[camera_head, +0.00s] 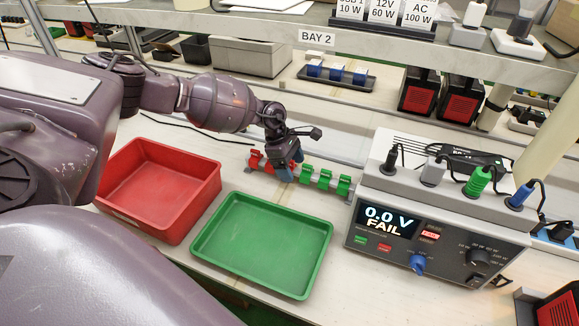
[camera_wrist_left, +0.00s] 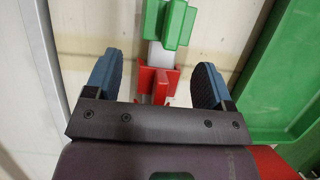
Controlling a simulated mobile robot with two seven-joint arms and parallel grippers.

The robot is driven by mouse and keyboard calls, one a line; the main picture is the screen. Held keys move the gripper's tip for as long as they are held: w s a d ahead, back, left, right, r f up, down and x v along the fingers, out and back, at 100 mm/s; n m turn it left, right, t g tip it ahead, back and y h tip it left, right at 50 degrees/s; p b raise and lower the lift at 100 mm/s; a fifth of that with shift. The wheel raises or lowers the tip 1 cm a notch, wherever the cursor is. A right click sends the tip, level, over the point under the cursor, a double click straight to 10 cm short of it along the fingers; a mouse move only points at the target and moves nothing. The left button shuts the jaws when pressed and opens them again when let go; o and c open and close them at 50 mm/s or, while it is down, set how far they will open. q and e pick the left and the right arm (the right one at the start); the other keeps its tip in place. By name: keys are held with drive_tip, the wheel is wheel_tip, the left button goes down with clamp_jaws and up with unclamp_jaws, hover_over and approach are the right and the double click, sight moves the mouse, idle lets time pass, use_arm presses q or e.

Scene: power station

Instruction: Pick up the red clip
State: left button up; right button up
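A red clip (camera_head: 257,161) sits at the left end of a metal rail (camera_head: 272,175) on the bench, and several green clips (camera_head: 325,180) sit further right on the same rail. My left gripper (camera_head: 285,168) is over the red clip end of the rail in the head view and partly hides it. In the left wrist view, the open fingers of the left gripper (camera_wrist_left: 157,85) stand apart on either side of a red clip (camera_wrist_left: 156,82). They do not visibly touch it. A green clip (camera_wrist_left: 167,22) shows beyond it. My right gripper is not in view.
A red bin (camera_head: 160,190) and a green tray (camera_head: 262,244) stand in front of the rail. A power tester (camera_head: 440,235) reading "0.0 V FAIL" stands to the right. A rack of blue parts (camera_head: 336,76) and a shelf edge are behind.

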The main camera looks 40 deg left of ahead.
use_arm(q)
drive_tip(key=c, duration=0.9)
drive_tip(key=shift+c, duration=0.3)
